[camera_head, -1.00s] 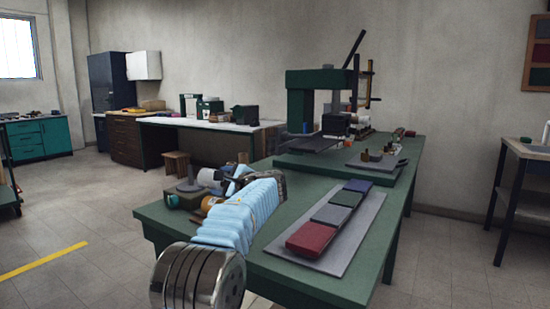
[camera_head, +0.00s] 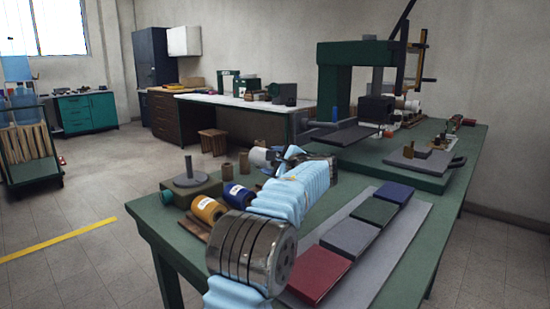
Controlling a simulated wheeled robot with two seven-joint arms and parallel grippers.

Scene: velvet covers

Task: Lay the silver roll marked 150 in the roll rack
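A pale, silver-white roll (camera_head: 258,157) is at the tip of my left gripper (camera_head: 274,161), held above the near end of the green table (camera_head: 158,214). The gripper appears shut on the roll, though the fingers are small and partly hidden by my blue-sleeved arm. The number on the roll is too small to read. An orange-yellow roll (camera_head: 207,208) and a blue roll (camera_head: 238,195) lie at the table's left side, on what looks like a brown wooden roll rack (camera_head: 194,229). My forearm covers part of the rack. My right gripper is out of view.
A stand with an upright grey spindle (camera_head: 188,166) is left of the rolls. Small brown cylinders (camera_head: 228,171) stand behind them. Velvet-coloured covers, red (camera_head: 314,274) to blue, lie on a grey mat (camera_head: 401,262) at right. A green press (camera_head: 340,75) stands at the back.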

